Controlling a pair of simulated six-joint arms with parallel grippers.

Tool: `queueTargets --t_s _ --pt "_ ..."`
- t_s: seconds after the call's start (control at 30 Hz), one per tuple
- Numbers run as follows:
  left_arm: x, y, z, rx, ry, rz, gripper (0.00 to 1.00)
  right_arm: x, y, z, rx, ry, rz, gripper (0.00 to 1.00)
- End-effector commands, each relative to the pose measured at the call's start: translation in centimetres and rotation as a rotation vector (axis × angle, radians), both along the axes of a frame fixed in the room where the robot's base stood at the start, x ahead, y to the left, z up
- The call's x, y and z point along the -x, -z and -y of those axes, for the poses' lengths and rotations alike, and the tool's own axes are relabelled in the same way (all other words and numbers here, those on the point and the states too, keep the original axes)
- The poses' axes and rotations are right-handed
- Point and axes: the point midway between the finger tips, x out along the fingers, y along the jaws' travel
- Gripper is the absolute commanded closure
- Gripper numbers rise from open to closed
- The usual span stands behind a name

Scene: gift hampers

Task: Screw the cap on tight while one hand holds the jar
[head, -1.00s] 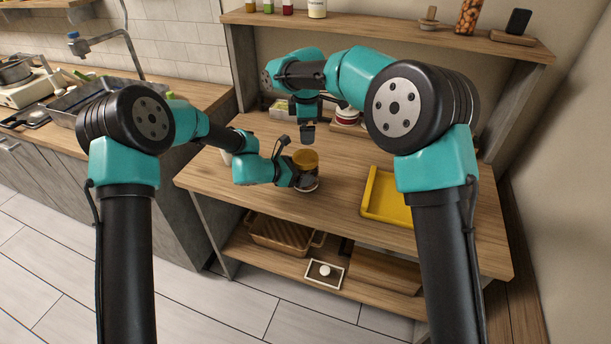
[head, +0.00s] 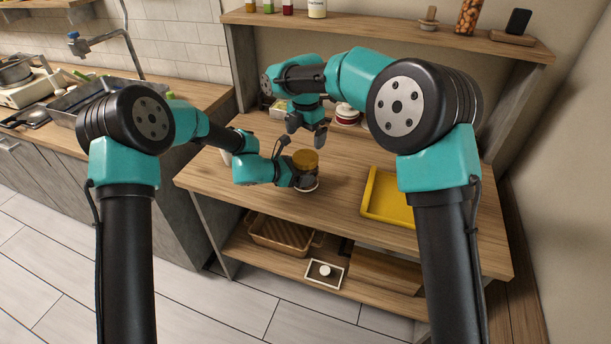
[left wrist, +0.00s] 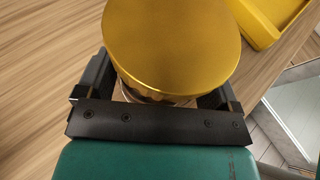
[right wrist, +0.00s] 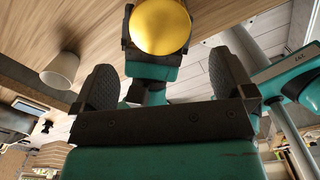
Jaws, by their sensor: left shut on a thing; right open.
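The jar (head: 306,183) stands on the wooden table with a gold cap (head: 305,160) on its top. My left gripper (head: 300,179) is shut around the jar's body from the left, below the cap. In the left wrist view the gold cap (left wrist: 172,40) sits above the fingers and hides most of the jar. My right gripper (head: 308,138) is open and empty, above and behind the jar. In the right wrist view the gold cap (right wrist: 160,25) shows beyond the open fingers, apart from them. How tightly the cap sits cannot be told.
A yellow tray (head: 383,211) lies on the table to the right of the jar. A pale cup (right wrist: 60,68) shows in the right wrist view. The table between jar and tray is clear.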

Motion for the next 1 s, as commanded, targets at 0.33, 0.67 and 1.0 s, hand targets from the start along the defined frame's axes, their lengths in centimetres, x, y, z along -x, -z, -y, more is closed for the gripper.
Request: queueTargets --t_s 0.33,0.67,1.0 --pt "0.0 -0.1 0.0 0.001 0.000 0.000 0.80 0.0 1.7 0.0 0.001 0.002 -0.001 0.00" --pt "0.0 -0.1 0.0 0.001 0.000 0.000 0.80 0.0 6.2 0.0 0.001 0.002 -0.002 0.00" --pt "0.0 -0.1 0.0 0.001 0.000 0.000 0.80 0.0 8.0 0.0 -0.001 0.002 0.001 0.00"
